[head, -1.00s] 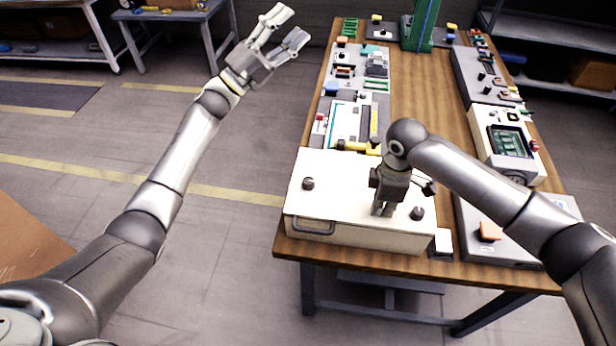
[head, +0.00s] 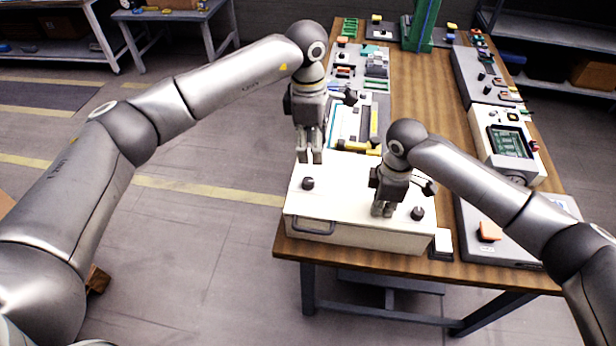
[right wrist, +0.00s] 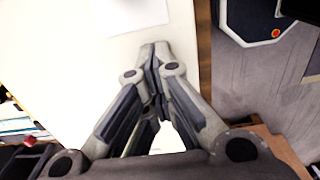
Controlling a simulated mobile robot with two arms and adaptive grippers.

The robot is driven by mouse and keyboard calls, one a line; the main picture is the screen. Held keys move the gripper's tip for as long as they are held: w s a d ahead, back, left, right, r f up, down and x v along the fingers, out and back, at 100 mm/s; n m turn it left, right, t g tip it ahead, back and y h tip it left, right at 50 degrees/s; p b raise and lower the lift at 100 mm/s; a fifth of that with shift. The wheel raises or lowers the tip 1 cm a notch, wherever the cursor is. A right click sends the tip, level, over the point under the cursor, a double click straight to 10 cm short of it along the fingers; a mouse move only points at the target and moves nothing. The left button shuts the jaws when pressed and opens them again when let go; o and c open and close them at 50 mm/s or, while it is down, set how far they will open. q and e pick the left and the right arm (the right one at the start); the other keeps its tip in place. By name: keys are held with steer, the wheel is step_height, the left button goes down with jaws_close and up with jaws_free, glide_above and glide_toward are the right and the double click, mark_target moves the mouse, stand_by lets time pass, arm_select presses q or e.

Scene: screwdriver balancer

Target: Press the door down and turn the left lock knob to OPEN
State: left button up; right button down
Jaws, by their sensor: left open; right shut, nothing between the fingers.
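The white box with its flat door (head: 345,197) sits at the near left end of the bench. The left lock knob (head: 308,183) is a dark round knob on the door's left side. The right knob (head: 417,213) is a similar dark knob near the right front corner. My left gripper (head: 311,160) points down, open and empty, just behind and above the left knob. My right gripper (head: 382,212) is shut, pointing down at the door left of the right knob; it also shows shut over the white surface in the right wrist view (right wrist: 154,46). Whether its tips touch the door is unclear.
A grey handle (head: 312,227) is on the box's front. Behind the box are a yellow tool (head: 355,147) and panels along the bench's left side. A device with a green screen (head: 509,142) stands at right. The bench's middle strip (head: 440,110) is bare wood.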

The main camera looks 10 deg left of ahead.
mark_target(308, 182)
arm_select(q)
steer(key=shift+y, duration=0.4)
steer(key=f, duration=0.8)
steer(key=a+f, duration=0.1)
steer(key=f, duration=0.3)
steer(key=shift+w+f, duration=0.15)
steer(key=c, duration=1.1)
